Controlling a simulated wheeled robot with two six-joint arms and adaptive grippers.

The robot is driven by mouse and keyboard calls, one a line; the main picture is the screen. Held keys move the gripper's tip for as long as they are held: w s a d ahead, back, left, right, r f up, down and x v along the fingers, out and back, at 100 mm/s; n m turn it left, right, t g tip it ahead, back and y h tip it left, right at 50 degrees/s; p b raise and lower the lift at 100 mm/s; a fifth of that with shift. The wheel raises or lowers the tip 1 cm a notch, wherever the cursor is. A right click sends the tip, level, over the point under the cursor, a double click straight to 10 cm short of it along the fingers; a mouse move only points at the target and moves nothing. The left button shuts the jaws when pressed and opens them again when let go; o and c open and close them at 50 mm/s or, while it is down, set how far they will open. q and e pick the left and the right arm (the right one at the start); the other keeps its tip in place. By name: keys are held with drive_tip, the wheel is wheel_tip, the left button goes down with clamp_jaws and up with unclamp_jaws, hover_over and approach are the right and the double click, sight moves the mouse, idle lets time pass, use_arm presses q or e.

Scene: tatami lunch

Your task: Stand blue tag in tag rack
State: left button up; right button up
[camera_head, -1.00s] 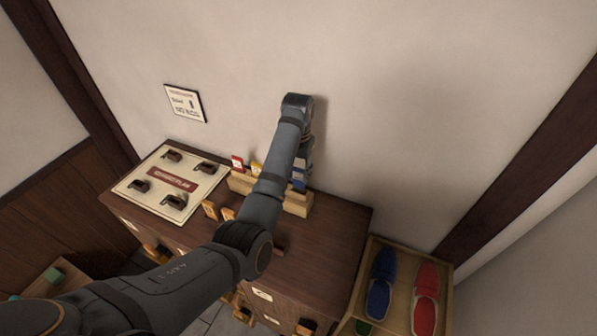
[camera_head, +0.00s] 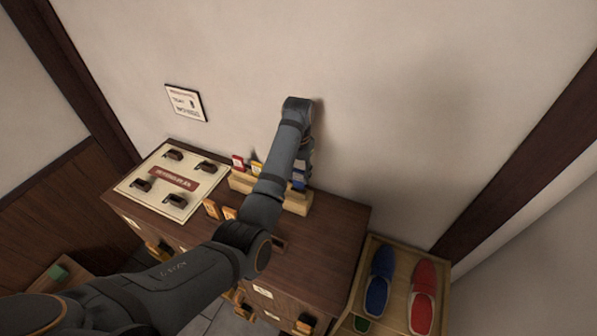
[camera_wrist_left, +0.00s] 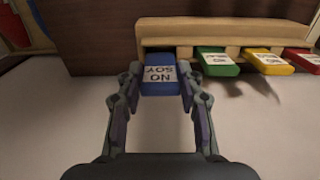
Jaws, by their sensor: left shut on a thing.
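The blue tag (camera_wrist_left: 159,80) has a white label reading "NO SOY" and sits between the fingers of my left gripper (camera_wrist_left: 159,95) in the left wrist view. Its far end meets the wooden tag rack (camera_wrist_left: 225,30), at one end of the row; how deep it is seated I cannot tell. In the head view the tag (camera_head: 299,180) shows as a bit of blue beside my forearm, at the right part of the rack (camera_head: 296,204). The left gripper is mostly hidden there behind my arm. My right gripper is not in view.
A green tag (camera_wrist_left: 217,62), a yellow tag (camera_wrist_left: 270,62) and a red tag (camera_wrist_left: 305,60) stand in the rack. A board (camera_head: 137,187) with dark pieces lies left on the cabinet (camera_head: 335,222). Slippers (camera_head: 380,280) lie in a box at right. The wall is close behind.

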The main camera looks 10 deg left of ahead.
use_arm(q)
drive_tip(key=shift+f, duration=0.1)
drive_tip(key=shift+f, duration=0.1)
idle(0.5)
drive_tip(key=shift+f, duration=0.7)
drive_tip(key=shift+f, duration=0.55)
idle(0.7)
drive_tip(key=o, duration=1)
drive_tip(key=shift+o, duration=0.4)
